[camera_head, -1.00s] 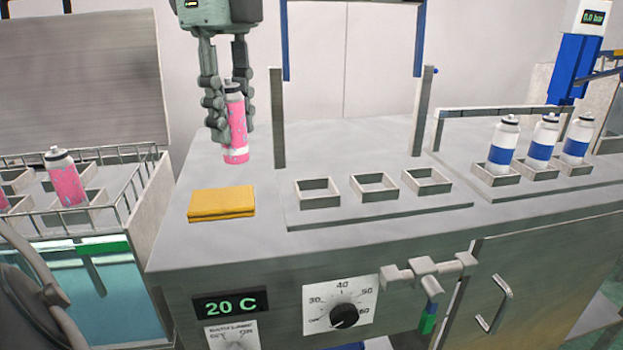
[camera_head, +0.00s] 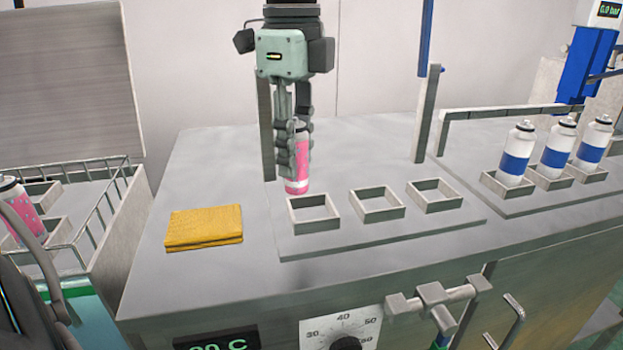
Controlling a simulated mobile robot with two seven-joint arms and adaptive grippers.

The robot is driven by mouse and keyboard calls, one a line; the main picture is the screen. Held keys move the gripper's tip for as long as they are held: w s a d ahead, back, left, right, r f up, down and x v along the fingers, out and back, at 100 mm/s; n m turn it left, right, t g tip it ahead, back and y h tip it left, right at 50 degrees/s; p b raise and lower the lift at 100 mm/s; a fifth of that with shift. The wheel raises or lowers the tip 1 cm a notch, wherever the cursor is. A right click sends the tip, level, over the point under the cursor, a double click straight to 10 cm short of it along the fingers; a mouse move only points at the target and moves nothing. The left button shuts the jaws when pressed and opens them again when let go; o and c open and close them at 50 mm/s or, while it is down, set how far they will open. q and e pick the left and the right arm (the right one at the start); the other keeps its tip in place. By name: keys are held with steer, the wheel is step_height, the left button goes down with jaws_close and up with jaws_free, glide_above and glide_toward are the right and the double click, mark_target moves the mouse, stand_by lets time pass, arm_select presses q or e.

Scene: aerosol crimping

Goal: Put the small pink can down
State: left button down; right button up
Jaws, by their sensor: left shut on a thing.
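My left gripper (camera_head: 297,150) points down over the steel bench and is shut on the small pink can (camera_head: 299,182). The can is upright, pink with a pale band near its base and a light top partly hidden by the fingers. It appears just behind the leftmost of three empty square holders (camera_head: 314,215); I cannot tell whether its base touches the bench. The middle holder (camera_head: 377,204) and the right holder (camera_head: 434,196) are empty. My right gripper is not in view.
A folded yellow cloth (camera_head: 204,228) lies left of the holders. Three blue-and-white cans (camera_head: 516,155) stand in holders at the right. A wire-railed crate (camera_head: 118,235) at the left has another pink can (camera_head: 22,212). A metal post (camera_head: 265,125) stands close behind the gripper.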

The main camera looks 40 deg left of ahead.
arm_select(q)
steer(key=shift+w+d+f, duration=0.7)
steer(key=shift+d+f, duration=0.15)
step_height(320, 180, down, 4)
steer(key=shift+r+p, duration=0.2)
steer(key=shift+p, duration=0.15)
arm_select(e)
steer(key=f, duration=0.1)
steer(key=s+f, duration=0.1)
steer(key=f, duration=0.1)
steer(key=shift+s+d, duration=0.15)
arm_select(q)
steer(key=shift+f, duration=0.15)
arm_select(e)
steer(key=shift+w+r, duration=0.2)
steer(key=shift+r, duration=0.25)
arm_select(q)
steer(key=c, duration=1.2)
jaws_free()
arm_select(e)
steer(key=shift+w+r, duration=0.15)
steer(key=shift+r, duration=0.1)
arm_select(q)
steer(key=shift+o, duration=0.2)
